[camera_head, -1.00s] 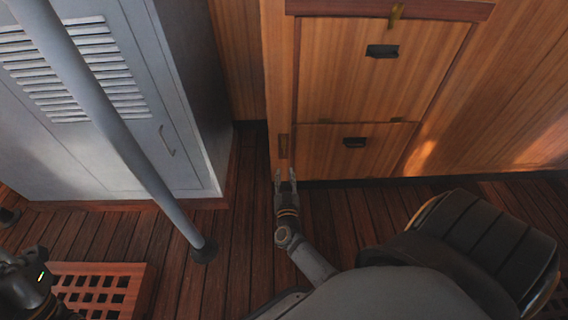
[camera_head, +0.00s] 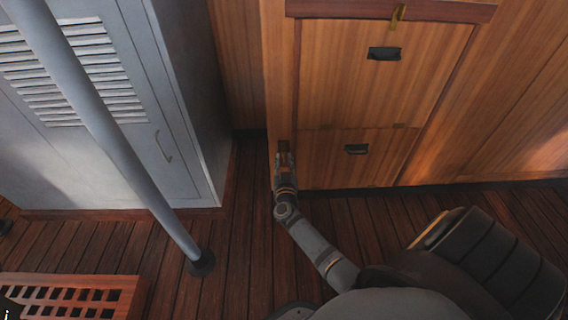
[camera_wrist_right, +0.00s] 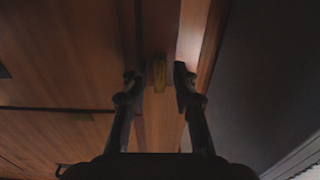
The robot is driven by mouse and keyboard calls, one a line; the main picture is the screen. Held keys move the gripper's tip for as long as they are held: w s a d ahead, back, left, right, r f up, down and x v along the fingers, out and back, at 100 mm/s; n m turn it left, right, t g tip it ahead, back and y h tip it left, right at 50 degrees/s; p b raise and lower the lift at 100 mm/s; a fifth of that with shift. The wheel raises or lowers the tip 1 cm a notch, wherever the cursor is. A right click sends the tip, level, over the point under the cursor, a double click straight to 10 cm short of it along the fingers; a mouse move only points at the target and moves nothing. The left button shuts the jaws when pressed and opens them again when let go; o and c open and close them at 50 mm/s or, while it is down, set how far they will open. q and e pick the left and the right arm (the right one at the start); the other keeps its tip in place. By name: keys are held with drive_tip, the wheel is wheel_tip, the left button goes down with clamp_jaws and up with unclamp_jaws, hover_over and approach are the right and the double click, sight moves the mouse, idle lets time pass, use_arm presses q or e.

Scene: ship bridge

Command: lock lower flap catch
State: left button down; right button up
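In the right wrist view a yellowish-brown block (camera_wrist_right: 158,74) lies between the two spread fingertips of my right gripper (camera_wrist_right: 156,78). Gaps show on both sides of it, so it is not gripped. My left gripper is out of view.
The upper flap (camera_head: 350,85) above is shut, with a brass catch (camera_head: 398,17) at its top edge. A grey pole (camera_head: 120,140) and a grey locker (camera_head: 185,90) stand left. A wooden grating (camera_head: 30,284) lies bottom left. Plank floor shows between pole and cabinet.

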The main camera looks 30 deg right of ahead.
drive_tip(key=shift+w, duration=0.1)
clamp_jaws()
